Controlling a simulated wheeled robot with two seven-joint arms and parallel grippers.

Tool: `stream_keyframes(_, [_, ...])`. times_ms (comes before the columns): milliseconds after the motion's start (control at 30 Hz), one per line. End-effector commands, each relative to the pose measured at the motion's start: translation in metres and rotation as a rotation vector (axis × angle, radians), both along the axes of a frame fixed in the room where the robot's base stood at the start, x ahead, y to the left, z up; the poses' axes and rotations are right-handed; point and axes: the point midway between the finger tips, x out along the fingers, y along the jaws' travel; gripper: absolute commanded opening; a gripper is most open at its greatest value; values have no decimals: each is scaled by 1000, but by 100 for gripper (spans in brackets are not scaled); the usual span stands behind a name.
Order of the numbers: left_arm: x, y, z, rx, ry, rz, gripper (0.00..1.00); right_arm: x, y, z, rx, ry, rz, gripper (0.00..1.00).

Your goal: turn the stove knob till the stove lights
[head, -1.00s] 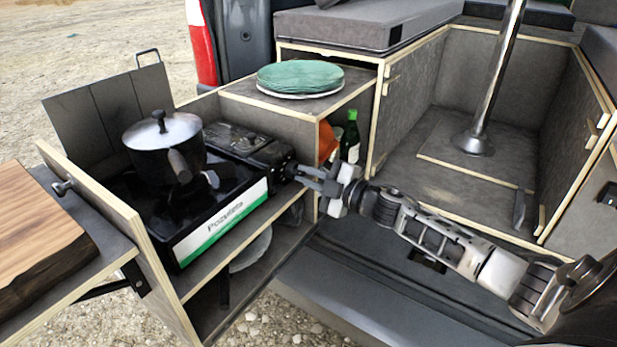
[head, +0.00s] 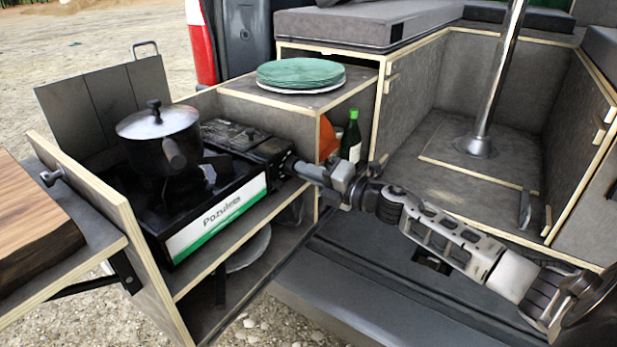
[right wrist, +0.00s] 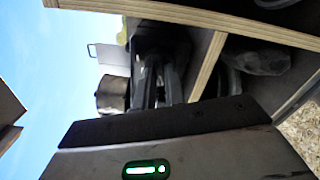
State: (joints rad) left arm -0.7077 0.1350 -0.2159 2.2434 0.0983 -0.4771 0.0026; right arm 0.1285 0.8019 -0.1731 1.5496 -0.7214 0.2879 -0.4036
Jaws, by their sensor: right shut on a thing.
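The black camping stove (head: 217,218) stands on the pull-out shelf, with a white and green label strip along its front. A lidded pot (head: 160,140) sits on it; it also shows in the right wrist view (right wrist: 112,95). My right gripper (head: 294,166) is at the stove's right end, shut on the stove knob, which the fingers mostly hide. In the right wrist view its dark fingers (right wrist: 160,86) reach toward the stove's end. I see no flame under the pot. My left gripper is not in view.
Green plates (head: 300,74) lie on the cabinet behind the stove. A green bottle (head: 351,137) stands in the cubby by my right wrist. A wooden board (head: 35,225) is at the left. A metal table post (head: 495,80) rises at the right.

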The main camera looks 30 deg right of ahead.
Motion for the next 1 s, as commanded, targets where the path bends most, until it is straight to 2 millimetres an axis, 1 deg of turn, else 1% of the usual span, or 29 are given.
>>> stream_keyframes(33, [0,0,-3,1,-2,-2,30,0,0,-3,-30,-11,2,0])
stream_keyframes(200, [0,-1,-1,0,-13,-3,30,0,0,-2,-110,-44,1,0])
stream_keyframes(400, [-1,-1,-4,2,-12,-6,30,0,0,-2,-164,-66,1,0])
stream_keyframes(933, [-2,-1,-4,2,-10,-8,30,0,0,-1,-183,-73,1,0])
stream_keyframes(967, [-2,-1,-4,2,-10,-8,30,0,0,-1,-183,-73,1,17])
stream_keyframes(1000, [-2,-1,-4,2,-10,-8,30,0,0,-1,-183,-73,1,28])
